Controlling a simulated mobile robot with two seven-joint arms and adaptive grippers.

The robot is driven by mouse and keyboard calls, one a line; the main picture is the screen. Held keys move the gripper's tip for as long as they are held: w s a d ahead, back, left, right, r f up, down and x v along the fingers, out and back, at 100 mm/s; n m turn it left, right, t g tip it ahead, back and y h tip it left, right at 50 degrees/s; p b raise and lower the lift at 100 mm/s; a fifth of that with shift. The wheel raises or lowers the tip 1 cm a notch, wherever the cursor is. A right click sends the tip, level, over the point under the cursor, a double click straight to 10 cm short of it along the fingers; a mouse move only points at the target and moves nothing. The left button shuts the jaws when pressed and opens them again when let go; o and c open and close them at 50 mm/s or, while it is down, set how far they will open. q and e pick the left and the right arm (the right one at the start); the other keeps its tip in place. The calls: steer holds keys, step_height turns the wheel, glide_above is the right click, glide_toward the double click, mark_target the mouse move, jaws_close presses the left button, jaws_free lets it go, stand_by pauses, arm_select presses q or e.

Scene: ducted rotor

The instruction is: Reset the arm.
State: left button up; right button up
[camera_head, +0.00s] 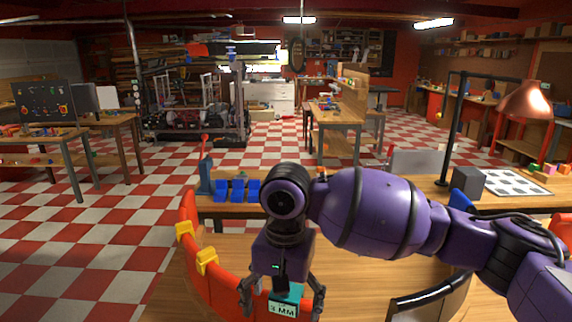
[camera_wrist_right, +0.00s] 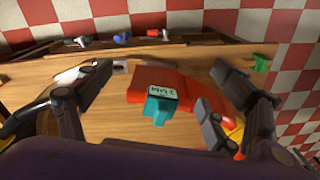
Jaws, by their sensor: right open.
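My right arm (camera_head: 375,212) reaches in from the right in the head view. It is bent, with its gripper (camera_head: 283,298) pointing down over the bench. The gripper is open, its two fingers apart on either side of a teal piece with a white "3 MM" label (camera_head: 283,309). In the right wrist view the teal piece (camera_wrist_right: 158,110) sits below and between the open fingers (camera_wrist_right: 165,85), by a red-orange part (camera_wrist_right: 190,98). No finger visibly touches it; the exact gap cannot be told. My left gripper is not in view.
A red-orange curved rim (camera_head: 188,250) with yellow clips (camera_head: 206,262) curves along the left of the wooden bench (camera_head: 390,258). Blue bins (camera_head: 238,190) stand behind my gripper. A dark box (camera_head: 469,184), a dotted sheet (camera_head: 515,182) and a copper lamp (camera_head: 527,101) are at right.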

steer(key=s+a+f+n+t+y, duration=0.1)
steer(key=a+f+t+y, duration=0.2)
steer(key=f, duration=0.8)
steer(key=s+a+f+n+t+y, duration=0.1)
steer(key=a+f+y, duration=0.35)
steer(key=f, duration=0.55)
steer(key=s+d+f+t+h, duration=0.2)
steer(key=s+d+f+t, duration=0.25)
steer(key=d+f, duration=0.7)
steer(key=s+d+f+h, duration=0.2)
steer(key=s+d, duration=0.5)
steer(key=s+d+f+n+h, duration=0.1)
steer(key=s+d+f+h, duration=0.2)
steer(key=s+d, duration=0.4)
steer(key=shift+d+f+n, duration=0.15)
steer(key=shift+d+n, duration=0.15)
steer(key=shift+d, duration=0.4)
